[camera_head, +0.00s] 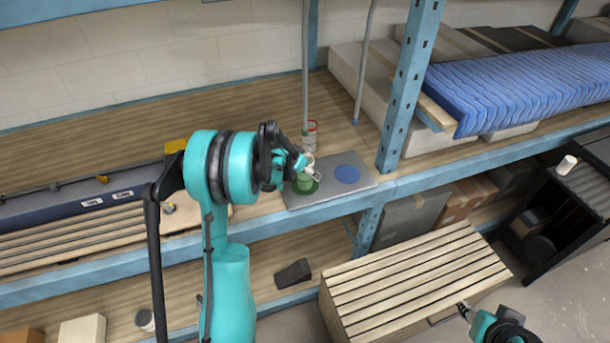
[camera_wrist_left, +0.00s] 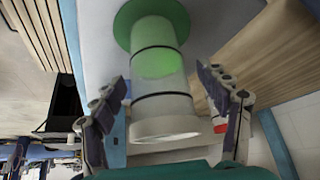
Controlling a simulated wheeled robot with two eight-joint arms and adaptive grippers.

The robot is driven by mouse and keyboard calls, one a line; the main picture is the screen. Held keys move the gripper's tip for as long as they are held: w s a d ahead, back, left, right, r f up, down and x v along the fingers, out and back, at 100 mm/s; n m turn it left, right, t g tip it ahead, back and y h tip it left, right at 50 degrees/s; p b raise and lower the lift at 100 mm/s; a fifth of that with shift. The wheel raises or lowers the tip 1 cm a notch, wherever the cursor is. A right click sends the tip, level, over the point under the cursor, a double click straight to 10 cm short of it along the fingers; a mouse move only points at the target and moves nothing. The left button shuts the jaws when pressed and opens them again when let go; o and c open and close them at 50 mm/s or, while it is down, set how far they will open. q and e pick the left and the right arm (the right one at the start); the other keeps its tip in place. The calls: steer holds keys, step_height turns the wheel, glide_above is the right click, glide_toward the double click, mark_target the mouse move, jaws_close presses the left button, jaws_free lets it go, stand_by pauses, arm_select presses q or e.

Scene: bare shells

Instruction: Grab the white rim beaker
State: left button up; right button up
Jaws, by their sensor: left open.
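The white rim beaker (camera_wrist_left: 165,128) is a clear cylinder with dark bands and a greenish lower part. It stands on a green disc (camera_wrist_left: 125,22) in the left wrist view. My left gripper (camera_wrist_left: 161,80) is open, with one finger on each side of the beaker. Whether the fingers touch it I cannot tell. In the head view the left gripper (camera_head: 303,169) is at the beaker (camera_head: 305,183) and partly covers it. My right gripper (camera_head: 466,310) is at the lower right, far from the beaker, and its jaws are too small to read.
A grey board (camera_head: 345,196) on the shelf bears the green disc and an empty blue disc (camera_head: 346,174). A red rim beaker (camera_head: 311,128) stands behind, close to a grey pole (camera_head: 306,70). A blue shelf post (camera_head: 408,85) rises to the right. A slatted crate (camera_head: 415,280) is below.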

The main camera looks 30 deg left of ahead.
arm_select(q)
steer(key=shift+s+r, duration=0.1)
steer(key=shift+c, duration=0.6)
steer(key=c, duration=1.2)
steer(key=shift+o, duration=0.2)
